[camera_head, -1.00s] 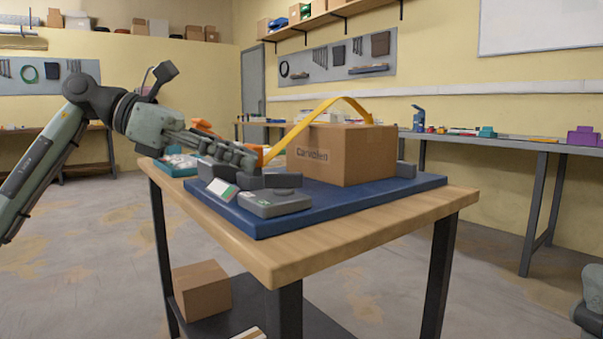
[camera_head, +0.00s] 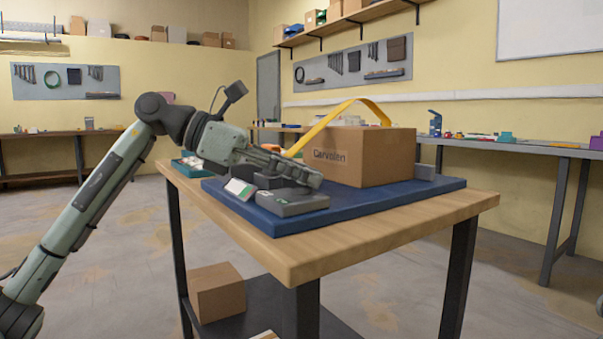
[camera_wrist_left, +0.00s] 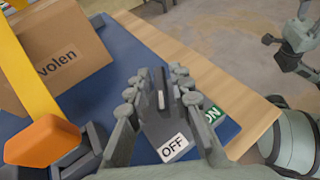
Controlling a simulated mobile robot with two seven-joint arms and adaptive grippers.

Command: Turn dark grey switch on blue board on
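The blue board (camera_head: 400,190) lies on the wooden table. A grey switch box (camera_head: 292,203) sits near its front left corner. In the left wrist view, a white OFF label (camera_wrist_left: 173,147) and a green ON label (camera_wrist_left: 213,113) show beside the box, with a narrow upright lever (camera_wrist_left: 161,92) on it. My left gripper (camera_head: 314,181) is just above the box. In the left wrist view its fingers (camera_wrist_left: 157,88) are apart, one on each side of the lever, with no clear contact. Part of what seems my right arm (camera_wrist_left: 298,40) shows at upper right; its fingers are unclear.
A cardboard box (camera_head: 372,158) stands on the board behind the switch. A yellow lever arm (camera_head: 335,122) arches over it, with an orange end block (camera_wrist_left: 42,140) close to my left gripper. A teal tray (camera_head: 188,166) is at the table's left. The front table strip is clear.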

